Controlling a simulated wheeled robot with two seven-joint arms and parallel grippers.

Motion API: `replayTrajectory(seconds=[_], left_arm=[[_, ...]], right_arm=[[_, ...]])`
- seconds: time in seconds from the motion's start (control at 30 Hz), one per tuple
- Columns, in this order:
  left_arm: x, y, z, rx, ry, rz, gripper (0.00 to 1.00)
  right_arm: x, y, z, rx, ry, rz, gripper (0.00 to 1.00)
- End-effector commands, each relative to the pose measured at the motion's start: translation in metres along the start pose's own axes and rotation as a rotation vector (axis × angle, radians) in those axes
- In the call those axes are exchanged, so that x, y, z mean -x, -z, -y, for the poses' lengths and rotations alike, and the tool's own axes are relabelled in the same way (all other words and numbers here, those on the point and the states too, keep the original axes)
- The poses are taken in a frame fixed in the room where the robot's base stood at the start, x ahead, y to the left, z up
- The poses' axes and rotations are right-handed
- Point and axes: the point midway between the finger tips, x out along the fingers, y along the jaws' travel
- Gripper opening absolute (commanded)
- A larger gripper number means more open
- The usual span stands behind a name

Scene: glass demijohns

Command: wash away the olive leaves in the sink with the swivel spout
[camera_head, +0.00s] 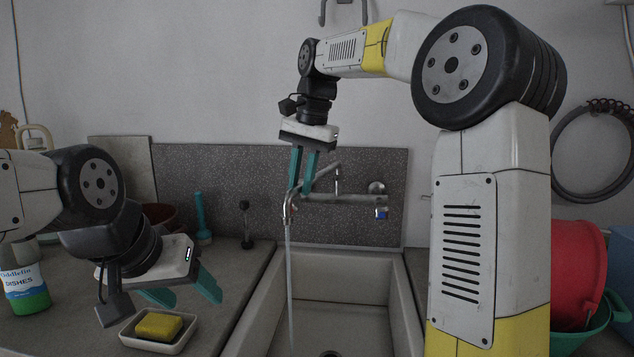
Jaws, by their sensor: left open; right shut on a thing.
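My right gripper (306,171) is shut on the swivel spout (290,199) above the left side of the sink. Water runs from the spout in a thin stream (289,270) down into the sink (343,262). The tap body (350,198) is on the wall behind, with a blue-marked knob at its right end. No olive leaves can be made out in the part of the basin I see; my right arm hides some of its right side. My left gripper (183,296) is open and empty over the left counter, behind the soap dish.
A teal brush (201,219) stands farther back. A red bucket (575,270) and green basin (592,331) are at right.

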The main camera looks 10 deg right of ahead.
Motion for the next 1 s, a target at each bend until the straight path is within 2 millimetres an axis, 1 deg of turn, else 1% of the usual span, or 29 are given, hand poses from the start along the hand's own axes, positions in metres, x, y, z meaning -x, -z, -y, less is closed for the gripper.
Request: replayTrajectory(seconds=[0.03, 0.1, 0.3, 0.73, 0.77, 0.8, 0.83, 0.87, 1.0], left_arm=[[0.0, 0.0, 0.0, 0.0, 0.0, 0.0, 0.6], [0.0, 0.0, 0.0, 0.0, 0.0, 0.0, 0.6], [0.0, 0.0, 0.0, 0.0, 0.0, 0.0, 0.6], [0.0, 0.0, 0.0, 0.0, 0.0, 0.0, 0.6], [0.0, 0.0, 0.0, 0.0, 0.0, 0.0, 0.6], [0.0, 0.0, 0.0, 0.0, 0.0, 0.0, 0.6], [0.0, 0.0, 0.0, 0.0, 0.0, 0.0, 0.6], [0.0, 0.0, 0.0, 0.0, 0.0, 0.0, 0.6], [0.0, 0.0, 0.0, 0.0, 0.0, 0.0, 0.6]], right_arm=[[-0.001, -0.001, 0.007, -0.016, 0.001, -0.003, 0.0], [-0.002, 0.0, 0.013, -0.041, 0.002, -0.008, 0.0], [-0.004, 0.001, 0.024, -0.083, 0.001, -0.017, 0.0], [-0.004, 0.002, 0.025, -0.094, 0.002, -0.02, 0.0], [-0.004, 0.002, 0.025, -0.094, 0.002, -0.02, 0.23], [-0.004, 0.002, 0.025, -0.094, 0.002, -0.02, 0.31], [-0.004, 0.002, 0.025, -0.094, 0.001, -0.02, 0.36], [-0.004, 0.002, 0.025, -0.093, 0.001, -0.02, 0.4], [-0.004, 0.002, 0.025, -0.093, 0.001, -0.019, 0.4]])
